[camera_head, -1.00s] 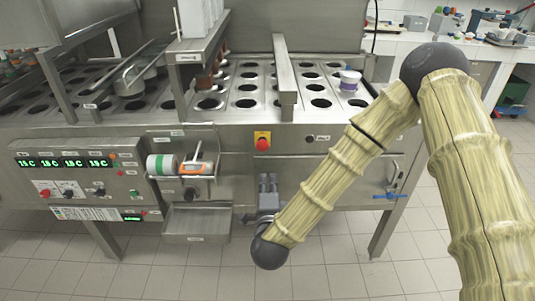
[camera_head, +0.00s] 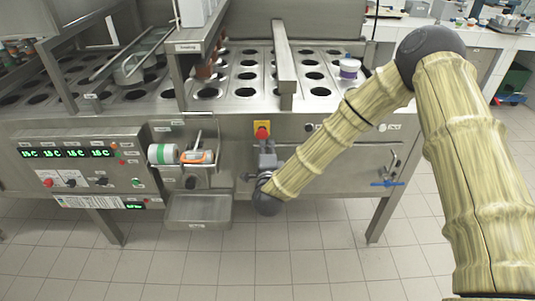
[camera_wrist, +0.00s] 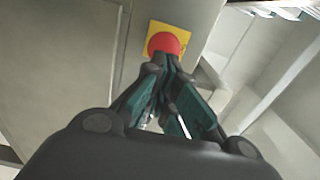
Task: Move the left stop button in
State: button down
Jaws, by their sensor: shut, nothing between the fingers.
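The left stop button (camera_head: 262,134) is a red round button on a yellow plate, on the steel front of the machine. In the wrist view the red button (camera_wrist: 164,42) is right ahead of the fingertips. My gripper (camera_head: 266,147) points up at it from just below in the head view. In the wrist view my gripper (camera_wrist: 166,62) is shut and empty, its tips at the button's lower edge. I cannot tell whether they touch it. The button's lower part is partly hidden by the tips.
A control panel (camera_head: 85,165) with green displays is at left. A shelf with a green-and-white roll (camera_head: 162,154) and an orange device (camera_head: 193,157) juts out beside my gripper, above a steel tray (camera_head: 198,208). A blue-handled valve (camera_head: 387,184) is at right.

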aim_at(267, 135)
jog(key=shift+w, duration=1.35)
jog(key=shift+w, duration=0.1)
jog(key=shift+w+f+b, duration=0.1)
jog(key=shift+w+b, duration=0.25)
jog(key=shift+w, duration=0.25)
jog(key=shift+w+d+r, duration=0.15)
jog(key=shift+w+r, duration=0.15)
jog(key=shift+r, duration=0.2)
jog(key=shift+s+f, duration=0.2)
jog(key=shift+s, duration=0.35)
jog(key=s+b, duration=0.2)
jog(key=s, duration=1.1)
jog(key=shift+s+f, duration=0.15)
jog(key=shift+s, duration=0.15)
